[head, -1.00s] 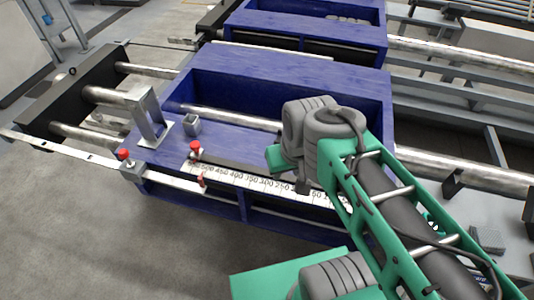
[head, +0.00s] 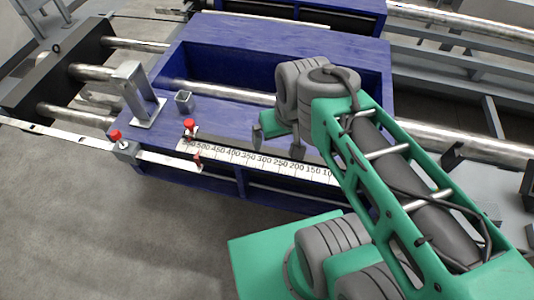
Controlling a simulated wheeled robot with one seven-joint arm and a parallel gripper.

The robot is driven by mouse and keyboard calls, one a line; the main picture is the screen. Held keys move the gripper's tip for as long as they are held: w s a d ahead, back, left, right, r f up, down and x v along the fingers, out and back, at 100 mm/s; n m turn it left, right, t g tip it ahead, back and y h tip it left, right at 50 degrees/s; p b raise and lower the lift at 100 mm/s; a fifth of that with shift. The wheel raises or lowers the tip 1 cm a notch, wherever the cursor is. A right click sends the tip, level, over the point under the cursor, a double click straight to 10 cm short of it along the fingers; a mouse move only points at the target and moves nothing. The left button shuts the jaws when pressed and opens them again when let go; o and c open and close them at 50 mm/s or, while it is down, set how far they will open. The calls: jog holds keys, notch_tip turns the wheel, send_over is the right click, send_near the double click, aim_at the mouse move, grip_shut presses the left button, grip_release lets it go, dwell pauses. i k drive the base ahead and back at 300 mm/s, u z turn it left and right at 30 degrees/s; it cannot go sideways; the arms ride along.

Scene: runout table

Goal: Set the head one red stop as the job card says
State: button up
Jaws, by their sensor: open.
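A red-knobbed stop (head: 189,127) stands at the left end of a white scale (head: 262,164) on the front of the blue machine head. The scale's numbers fall from left to right, from about 550 to about 100. A small red pointer (head: 197,156) hangs at the scale's lower edge below the stop. A second red knob (head: 115,136) sits on a grey block on the flat rail to the left. My gripper (head: 278,146) is open and above the scale's middle, right of the first stop and apart from it. My forearm hides the scale's right end. No job card is visible.
A grey upright bracket (head: 138,95) and a small open square socket (head: 184,102) stand on the blue frame (head: 240,55) behind the stop. Steel bars run left and right. A thin flat rail (head: 55,134) sticks out left. The floor in front is clear.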

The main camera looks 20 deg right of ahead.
aim_at(192, 131)
jog(key=z, duration=0.15)
jog(key=k, duration=0.65)
jog(key=u, duration=0.1)
